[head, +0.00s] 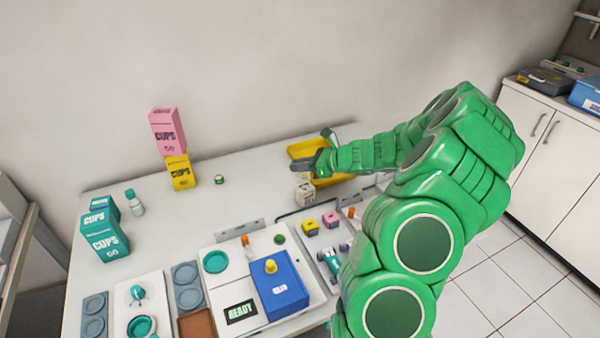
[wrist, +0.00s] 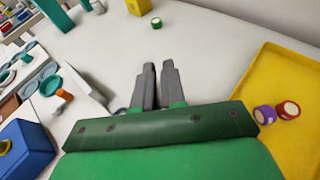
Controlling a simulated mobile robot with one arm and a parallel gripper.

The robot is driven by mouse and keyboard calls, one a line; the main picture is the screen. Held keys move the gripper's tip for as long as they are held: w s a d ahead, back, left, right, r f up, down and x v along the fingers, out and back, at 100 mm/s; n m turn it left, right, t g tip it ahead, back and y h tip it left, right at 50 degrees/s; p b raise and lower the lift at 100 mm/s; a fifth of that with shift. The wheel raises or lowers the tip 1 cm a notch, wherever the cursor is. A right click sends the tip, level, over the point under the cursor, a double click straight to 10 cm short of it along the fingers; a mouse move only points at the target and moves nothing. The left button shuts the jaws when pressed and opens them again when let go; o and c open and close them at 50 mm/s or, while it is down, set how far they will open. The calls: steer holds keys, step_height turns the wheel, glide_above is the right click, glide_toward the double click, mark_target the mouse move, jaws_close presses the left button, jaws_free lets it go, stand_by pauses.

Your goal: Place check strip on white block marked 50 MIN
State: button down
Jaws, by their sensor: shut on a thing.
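My gripper (head: 302,166) is above the back right part of the table, close over a small white block (head: 305,194) with dark print too small to read. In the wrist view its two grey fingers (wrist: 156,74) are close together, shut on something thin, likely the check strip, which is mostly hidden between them. I cannot make out a check strip elsewhere. The white block is not visible in the wrist view, where the gripper body covers that area.
A yellow tray (head: 334,180) lies beside the gripper, with two small round items (wrist: 277,111) in it in the wrist view. A blue box (head: 280,287), yellow block (head: 312,227) and pink block (head: 331,219) stand nearer the front. The table's back middle is mostly clear.

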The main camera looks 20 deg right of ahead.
steer(key=shift+f, duration=1.45)
steer(key=c, duration=1.2)
jaws_free()
steer(key=shift+f, duration=0.1)
